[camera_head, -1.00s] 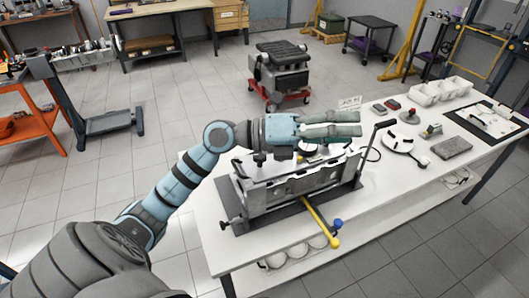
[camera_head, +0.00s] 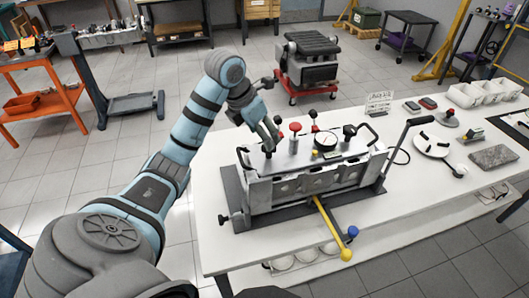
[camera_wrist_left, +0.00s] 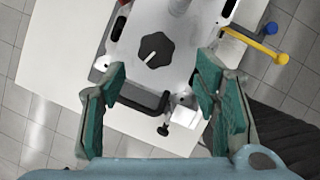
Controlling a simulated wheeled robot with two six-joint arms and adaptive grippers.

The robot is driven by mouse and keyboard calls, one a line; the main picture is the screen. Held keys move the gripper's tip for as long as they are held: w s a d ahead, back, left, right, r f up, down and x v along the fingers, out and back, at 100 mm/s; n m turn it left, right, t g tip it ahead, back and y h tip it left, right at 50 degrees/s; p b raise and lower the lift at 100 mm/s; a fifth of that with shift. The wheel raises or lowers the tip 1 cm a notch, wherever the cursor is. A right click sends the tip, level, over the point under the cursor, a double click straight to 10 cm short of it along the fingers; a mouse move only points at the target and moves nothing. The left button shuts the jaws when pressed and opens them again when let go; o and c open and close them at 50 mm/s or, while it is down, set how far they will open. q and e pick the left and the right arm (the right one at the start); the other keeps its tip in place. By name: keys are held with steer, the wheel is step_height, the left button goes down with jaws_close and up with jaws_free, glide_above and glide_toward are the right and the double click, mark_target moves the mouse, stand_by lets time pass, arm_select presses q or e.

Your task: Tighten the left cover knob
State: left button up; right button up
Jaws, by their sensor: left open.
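The left cover knob (camera_wrist_left: 155,50) is round and black with a white pointer line, on the pale cover plate (camera_wrist_left: 130,30) in the left wrist view. In the head view the black knob (camera_head: 268,147) is partly hidden by my gripper at the left end of the cover of the grey engine fixture (camera_head: 310,183). My left gripper (camera_wrist_left: 160,68) is open, pointing down above this end of the cover, with one finger on each side of the knob in the picture. The fingers look apart from the knob. My right gripper is not in view.
A second black knob (camera_head: 349,130), red-topped knobs (camera_head: 295,127) and a round gauge (camera_head: 325,140) stand on the cover. A black handle (camera_wrist_left: 145,101) is close to the left knob. A yellow bar (camera_head: 328,220) sticks out in front. The white table (camera_head: 430,190) is clear at front right.

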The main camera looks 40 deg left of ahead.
arm_select(q)
steer(key=b+x, duration=0.1)
steer(key=x, duration=0.3)
steer(key=shift+r, duration=0.1)
steer(key=shift+w+a+f+p, duration=0.25)
steer(key=shift+w+f+p, duration=0.1)
steer(key=shift+w+f, duration=0.35)
steer(key=shift+s, duration=0.35)
steer(key=shift+s+d+r, duration=0.1)
steer(key=shift+c, duration=1.2)
steer(key=shift+w, duration=0.2)
steer(key=c, duration=0.9)
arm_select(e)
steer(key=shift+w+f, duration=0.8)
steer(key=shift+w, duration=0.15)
